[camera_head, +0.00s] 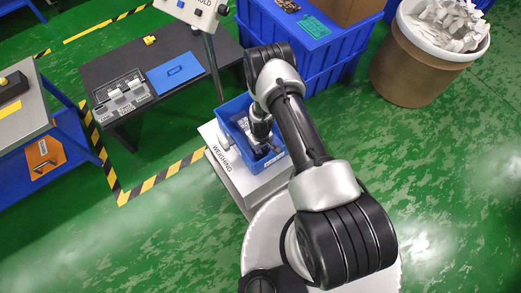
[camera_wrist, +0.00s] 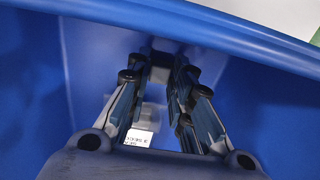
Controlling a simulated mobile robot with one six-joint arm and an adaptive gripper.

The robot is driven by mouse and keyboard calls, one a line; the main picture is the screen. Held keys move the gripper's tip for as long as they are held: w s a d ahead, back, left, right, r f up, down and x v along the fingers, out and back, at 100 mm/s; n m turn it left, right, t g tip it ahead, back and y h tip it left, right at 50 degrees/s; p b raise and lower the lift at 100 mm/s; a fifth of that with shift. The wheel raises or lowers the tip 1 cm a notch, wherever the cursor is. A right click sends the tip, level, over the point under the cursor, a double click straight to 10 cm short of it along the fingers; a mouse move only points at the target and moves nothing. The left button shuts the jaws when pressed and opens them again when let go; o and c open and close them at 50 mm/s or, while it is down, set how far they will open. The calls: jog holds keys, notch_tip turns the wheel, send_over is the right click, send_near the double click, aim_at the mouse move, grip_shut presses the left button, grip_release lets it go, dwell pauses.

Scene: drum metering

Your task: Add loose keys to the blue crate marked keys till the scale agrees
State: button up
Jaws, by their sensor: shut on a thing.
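The blue crate (camera_head: 233,108) sits on the pale scale marked WEIGHING (camera_head: 230,178). The scale's display panel (camera_head: 193,10) stands on a post behind it; no reading is legible. My gripper (camera_head: 262,145) reaches down into the crate. In the wrist view, the crate's blue wall (camera_wrist: 235,30) surrounds my gripper (camera_wrist: 155,100). Its fingers are closed on a small greyish thing, seemingly a key (camera_wrist: 152,112), mostly hidden between them. A small white label with dark print (camera_wrist: 138,137) shows below the fingers.
A dark table (camera_head: 195,45) at the left holds a blue flat piece (camera_head: 175,71) and a grey tray with white parts (camera_head: 122,92). Large blue bins (camera_head: 325,68) stand behind my arm.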

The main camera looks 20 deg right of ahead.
jog(key=shift+f, duration=0.2)
jog(key=o, duration=0.8)
notch_tip(320, 180, up, 12)
dwell(0.6)
jog(key=shift+r, duration=0.1)
